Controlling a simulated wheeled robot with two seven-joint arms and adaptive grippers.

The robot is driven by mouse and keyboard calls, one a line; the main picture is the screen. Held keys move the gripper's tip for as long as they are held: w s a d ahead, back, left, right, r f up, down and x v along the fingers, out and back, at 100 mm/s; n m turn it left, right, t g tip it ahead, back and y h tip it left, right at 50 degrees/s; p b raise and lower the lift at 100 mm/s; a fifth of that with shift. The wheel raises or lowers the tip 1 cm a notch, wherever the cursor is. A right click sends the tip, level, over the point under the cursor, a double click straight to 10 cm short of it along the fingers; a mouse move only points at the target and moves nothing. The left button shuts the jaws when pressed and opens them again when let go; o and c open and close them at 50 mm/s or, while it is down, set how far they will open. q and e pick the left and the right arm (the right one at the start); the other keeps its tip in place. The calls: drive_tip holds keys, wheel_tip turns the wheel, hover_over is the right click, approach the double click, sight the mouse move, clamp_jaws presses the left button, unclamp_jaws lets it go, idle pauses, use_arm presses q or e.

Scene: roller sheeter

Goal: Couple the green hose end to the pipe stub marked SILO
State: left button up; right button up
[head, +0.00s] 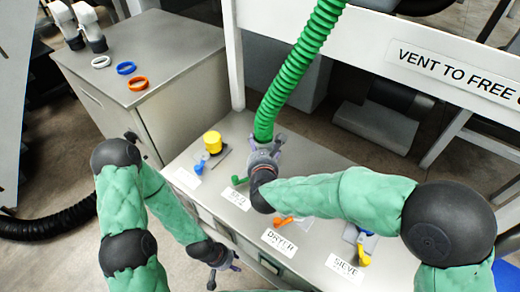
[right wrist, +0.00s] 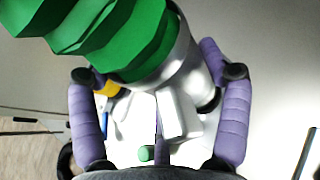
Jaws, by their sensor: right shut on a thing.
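The green ribbed hose (head: 295,75) hangs down from the top of the head view to my right gripper (head: 264,150). The right gripper is shut on its silver end cuff (right wrist: 178,75), with a purple finger on each side in the right wrist view. The hose end is above the steel bench, over a blurred label (head: 237,198) and a green lever (head: 240,180). The lever also shows in the right wrist view (right wrist: 147,153). The stub there is hidden, so I cannot tell whether the cuff touches it. My left gripper (head: 225,272) is open and empty near the bench's front edge.
A yellow-capped stub (head: 212,142) with a blue lever stands left of the hose. Orange (head: 283,221) and yellow (head: 364,258) levers stand by the DRYER and SIEVE labels. Coloured rings (head: 126,68) lie on the left cabinet. A white beam (head: 400,50) crosses behind.

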drive_tip(key=shift+f+b, duration=0.65)
drive_tip(key=shift+b, duration=0.35)
idle(0.3)
drive_tip(key=shift+f+b, duration=0.3)
drive_tip(key=shift+f, duration=0.55)
idle(0.8)
drive_tip(key=o, duration=1.6)
drive_tip(key=shift+s+f, duration=0.1)
drive_tip(key=shift+f, duration=0.05)
drive_tip(key=v, duration=1.2)
